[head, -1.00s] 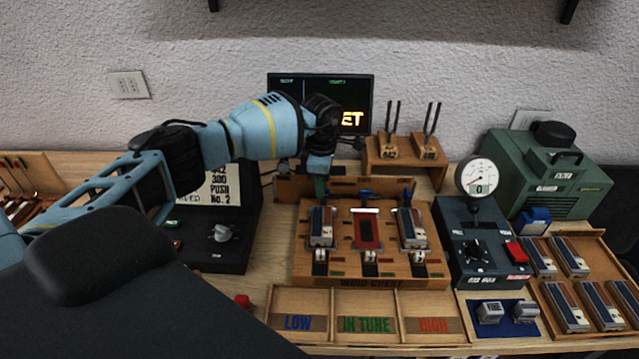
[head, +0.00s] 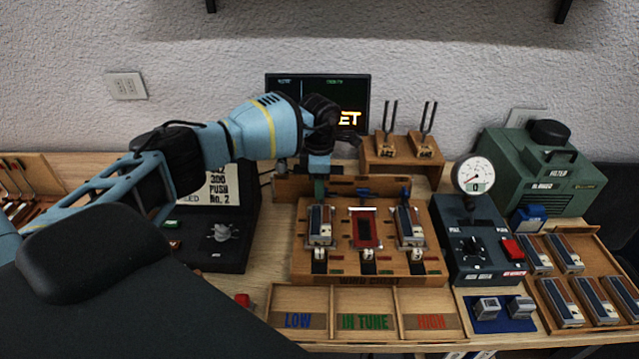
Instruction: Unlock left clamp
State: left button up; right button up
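The wooden wind chest (head: 380,272) stands in the middle of the bench. A reed block (head: 319,224) sits in its left slot and another (head: 409,226) in its right slot. The middle slot (head: 365,229) shows a dark red opening. The left clamp is mostly hidden behind my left gripper (head: 319,188), which points down at the rear of the left slot. Its fingers are small and overlapped, so their opening and any contact are unclear. My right gripper is not in view.
Trays marked LOW, IN TUNE and HIGH (head: 364,300) lie in front. A gauge box (head: 476,245) and a tray of blocks (head: 585,325) stand at right. Tuning forks (head: 403,150) and a monitor (head: 335,90) are behind. A black box with a knob (head: 222,232) stands left.

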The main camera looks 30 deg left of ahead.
pick_arm(q)
jog(key=shift+o, duration=0.2)
jog(key=shift+r, duration=3.9)
